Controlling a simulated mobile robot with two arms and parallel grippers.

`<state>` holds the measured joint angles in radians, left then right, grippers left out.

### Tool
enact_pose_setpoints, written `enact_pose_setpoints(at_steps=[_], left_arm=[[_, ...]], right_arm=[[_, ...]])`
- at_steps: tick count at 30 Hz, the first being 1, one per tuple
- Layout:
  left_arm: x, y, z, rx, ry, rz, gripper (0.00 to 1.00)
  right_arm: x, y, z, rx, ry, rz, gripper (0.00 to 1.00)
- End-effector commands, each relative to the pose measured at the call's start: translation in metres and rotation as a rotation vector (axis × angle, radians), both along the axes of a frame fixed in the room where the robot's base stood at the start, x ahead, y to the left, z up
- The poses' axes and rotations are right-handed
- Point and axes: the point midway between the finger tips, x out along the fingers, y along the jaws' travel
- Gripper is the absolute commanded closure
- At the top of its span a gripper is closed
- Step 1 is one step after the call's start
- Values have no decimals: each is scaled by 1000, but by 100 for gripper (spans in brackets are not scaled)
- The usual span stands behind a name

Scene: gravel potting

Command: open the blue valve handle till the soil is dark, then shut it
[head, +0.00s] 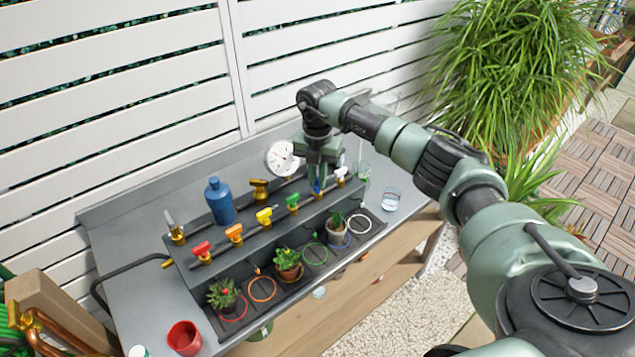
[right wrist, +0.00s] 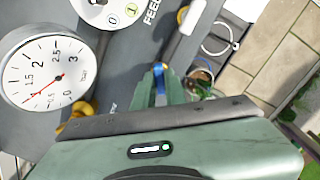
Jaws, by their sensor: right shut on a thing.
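The blue valve handle (head: 317,188) is on the dark manifold, between the green valve handle (head: 292,201) and the white valve handle (head: 341,172). My right gripper (head: 317,182) reaches down over it and is shut on it. In the right wrist view the blue handle (right wrist: 160,80) shows between the fingertips (right wrist: 162,92). A grey pot with a small plant (head: 337,232) stands in front of the manifold at the blue ring. Its soil is too small to judge light or dark. My left gripper is not in view.
Red (head: 201,249), orange (head: 234,233) and yellow (head: 264,215) handles line the manifold to the left. A dial gauge (head: 281,158) and blue bottle (head: 219,201) stand behind. A red cup (head: 184,338) is front left, a glass (head: 391,199) at right. Two other potted plants stand in front.

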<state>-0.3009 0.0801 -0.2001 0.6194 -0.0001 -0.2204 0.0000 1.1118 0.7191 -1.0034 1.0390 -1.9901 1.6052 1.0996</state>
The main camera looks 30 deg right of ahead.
Motion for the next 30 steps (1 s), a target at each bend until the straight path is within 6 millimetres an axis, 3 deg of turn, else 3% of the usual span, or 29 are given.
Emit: enact_pose_setpoints(at_steps=[18, 30], left_arm=[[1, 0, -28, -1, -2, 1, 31], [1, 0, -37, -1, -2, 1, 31]], right_arm=[[1, 0, 0, 1, -2, 580, 100], [1, 0, 1, 0, -3, 869, 100]])
